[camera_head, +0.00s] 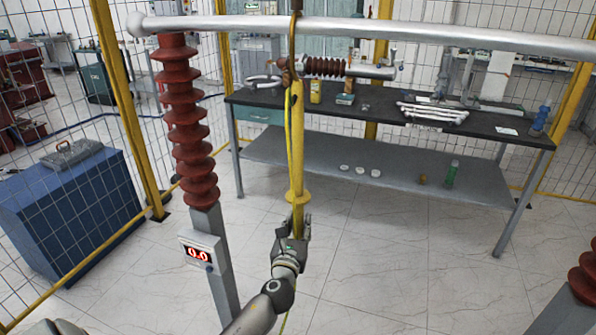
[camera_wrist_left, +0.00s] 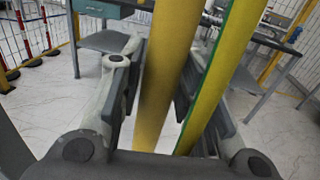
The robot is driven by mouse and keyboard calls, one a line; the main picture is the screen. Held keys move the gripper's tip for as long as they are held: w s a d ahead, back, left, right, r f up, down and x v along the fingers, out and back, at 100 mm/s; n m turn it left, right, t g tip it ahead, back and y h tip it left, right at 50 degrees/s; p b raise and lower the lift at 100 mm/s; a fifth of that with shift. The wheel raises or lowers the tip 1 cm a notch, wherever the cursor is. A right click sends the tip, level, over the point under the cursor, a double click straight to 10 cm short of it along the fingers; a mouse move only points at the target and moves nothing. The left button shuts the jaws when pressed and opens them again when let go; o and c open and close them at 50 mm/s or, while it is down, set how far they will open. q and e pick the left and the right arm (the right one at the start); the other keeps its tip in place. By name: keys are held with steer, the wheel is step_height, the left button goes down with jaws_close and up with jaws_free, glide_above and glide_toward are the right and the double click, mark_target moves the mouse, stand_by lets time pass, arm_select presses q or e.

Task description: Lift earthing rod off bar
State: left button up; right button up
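The yellow earthing rod (camera_head: 297,150) stands nearly upright, and its dark hooked top end (camera_head: 294,30) is at the silver bar (camera_head: 420,33), seemingly still over it. My left gripper (camera_head: 292,228) is at the rod's lower end, below the yellow collar. A yellow-green cable (camera_wrist_left: 222,75) runs alongside the rod. My right gripper is not in view.
A red ribbed insulator (camera_head: 183,120) on a grey post with a 0.0 display (camera_head: 197,253) supports the bar's left end. A dark workbench (camera_head: 380,112) with tools stands behind the rod. A blue cabinet (camera_head: 75,205) is at left. Yellow-framed mesh fencing surrounds the area.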

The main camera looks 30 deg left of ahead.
mark_target(296, 216)
arm_select(q)
jaws_close()
steer(key=shift+r, duration=0.1)
steer(key=shift+r, duration=0.4)
steer(key=r, duration=0.1)
steer(key=r+p, duration=0.1)
steer(key=r, duration=0.1)
steer(key=shift+s+a+r, duration=0.1)
steer(key=shift+s+a, duration=0.05)
steer(key=shift+s, duration=0.1)
steer(key=s+a+r+p, duration=0.4)
steer(key=s+r+p, duration=0.2)
steer(key=s+r, duration=0.6)
step_height(296, 216, up, 2)
steer(key=shift+s+r+p, duration=0.25)
steer(key=shift+s+p, duration=0.15)
